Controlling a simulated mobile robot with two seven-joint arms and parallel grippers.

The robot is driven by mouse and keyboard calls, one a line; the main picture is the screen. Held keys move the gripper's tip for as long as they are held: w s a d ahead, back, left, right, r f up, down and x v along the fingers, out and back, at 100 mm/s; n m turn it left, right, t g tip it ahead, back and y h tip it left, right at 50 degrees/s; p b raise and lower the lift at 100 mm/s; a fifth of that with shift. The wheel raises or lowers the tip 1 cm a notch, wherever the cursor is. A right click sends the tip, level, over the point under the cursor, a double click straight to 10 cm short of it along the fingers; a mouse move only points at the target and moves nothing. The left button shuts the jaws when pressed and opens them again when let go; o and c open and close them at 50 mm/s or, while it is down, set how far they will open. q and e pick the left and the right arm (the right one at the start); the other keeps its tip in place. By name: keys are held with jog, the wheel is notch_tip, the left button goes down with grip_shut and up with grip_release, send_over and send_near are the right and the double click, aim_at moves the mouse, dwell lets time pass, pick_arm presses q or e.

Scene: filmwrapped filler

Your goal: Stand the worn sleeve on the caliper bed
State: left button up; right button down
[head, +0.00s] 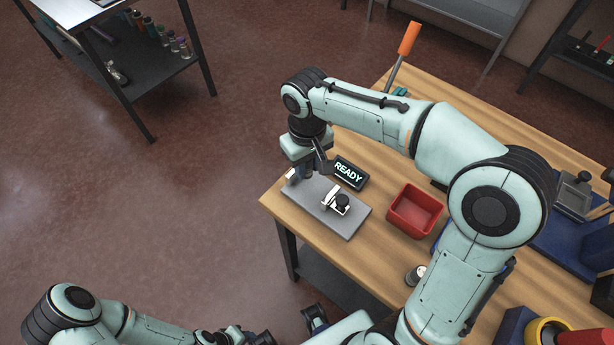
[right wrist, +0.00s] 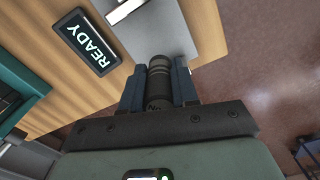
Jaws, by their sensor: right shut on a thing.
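The worn sleeve (right wrist: 158,82) is a dark ribbed cylinder between the fingers of my right gripper (right wrist: 159,84) in the right wrist view. That gripper is shut on it and also shows in the head view (head: 305,172), pointing down over the far left end of the caliper bed. The caliper bed (head: 308,208) is a flat grey plate with a white and black slider on it; part of it shows in the right wrist view (right wrist: 158,38). I cannot tell whether the sleeve touches the bed. My left gripper (head: 250,337) is partly in view at the bottom edge, its jaws unclear.
A black display (head: 348,173) reading READY stands beside the bed. A red bin (head: 394,218) is right of it, and a small silver and dark cylinder (head: 416,274) stands nearer. A blue tray (head: 545,238) lies farther right. The wooden table's left edge is close to the bed.

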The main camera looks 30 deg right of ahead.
aim_at(307, 176)
pick_arm(q)
jog(key=shift+s+f+b, duration=0.15)
jog(key=shift+f+b, duration=0.15)
jog(key=shift+f, duration=0.05)
pick_arm(e)
jog(key=shift+f, duration=2.4)
pick_arm(q)
jog(key=shift+f, duration=0.1)
pick_arm(e)
jog(key=shift+f, duration=0.1)
jog(key=c, duration=0.8)
grip_release()
jog(key=shift+c, duration=0.2)
notch_tip(307, 176, up, 12)
jog(key=shift+r+p, duration=0.15)
jog(key=shift+p, duration=0.9)
pick_arm(q)
jog(key=shift+w+r, duration=0.3)
jog(key=shift+r, duration=0.35)
jog(key=shift+w+r, duration=0.3)
jog(key=shift+r, duration=0.3)
